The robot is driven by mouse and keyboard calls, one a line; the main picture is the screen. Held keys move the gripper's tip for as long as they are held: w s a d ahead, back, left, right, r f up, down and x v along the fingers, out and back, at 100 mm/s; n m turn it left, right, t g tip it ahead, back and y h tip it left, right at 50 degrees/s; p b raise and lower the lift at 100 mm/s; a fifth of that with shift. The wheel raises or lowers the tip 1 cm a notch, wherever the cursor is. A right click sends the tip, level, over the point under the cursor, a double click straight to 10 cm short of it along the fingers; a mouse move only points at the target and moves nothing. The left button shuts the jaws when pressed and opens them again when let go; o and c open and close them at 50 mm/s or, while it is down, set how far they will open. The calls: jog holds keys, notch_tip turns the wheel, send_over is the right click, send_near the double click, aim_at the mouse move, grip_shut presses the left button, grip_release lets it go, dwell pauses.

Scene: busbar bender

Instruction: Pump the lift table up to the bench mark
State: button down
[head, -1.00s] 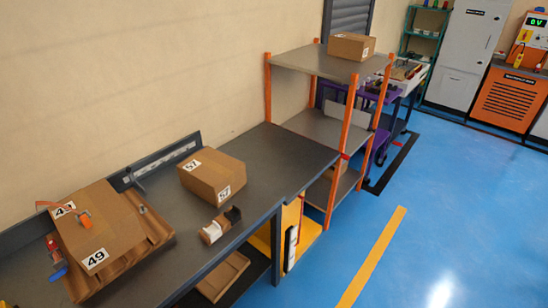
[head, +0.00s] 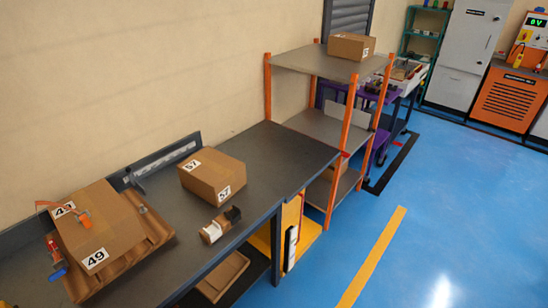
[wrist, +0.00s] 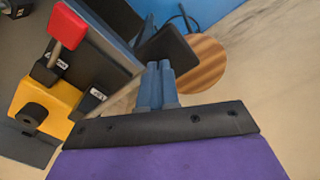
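My gripper (wrist: 160,68) shows in the wrist view, with its two blue-grey fingers side by side and no clear gap or object between them. To its left, apart from the fingers, is a red-knobbed lever (wrist: 66,28) on a dark and yellow block (wrist: 45,98). I cannot tell whether this belongs to the lift table. In the head view a yellow panel (head: 291,215) stands below the bench's right end, with a white and black upright piece (head: 291,247) by it. I cannot clearly make out the lift table or a bench mark. My gripper is outside the head view.
The dark bench (head: 275,150) holds a box marked 57 (head: 212,177), a box marked 49 (head: 98,225) and a small brown-and-white holder (head: 220,225). An orange-post shelf (head: 345,135) and a purple cart (head: 380,150) stand beyond. Blue floor (head: 450,220) is clear at right.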

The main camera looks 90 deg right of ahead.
jog(key=shift+f, duration=2.45)
notch_tip(320, 180, up, 13)
jog(key=p, duration=0.4)
jog(key=shift+f+p, duration=0.2)
jog(key=shift+p, duration=0.15)
jog(key=shift+f, duration=0.15)
jog(key=shift+f, duration=4.15)
jog(key=shift+r, duration=0.1)
notch_tip(320, 180, up, 8)
jog(key=p, duration=0.2)
jog(key=shift+r, duration=0.15)
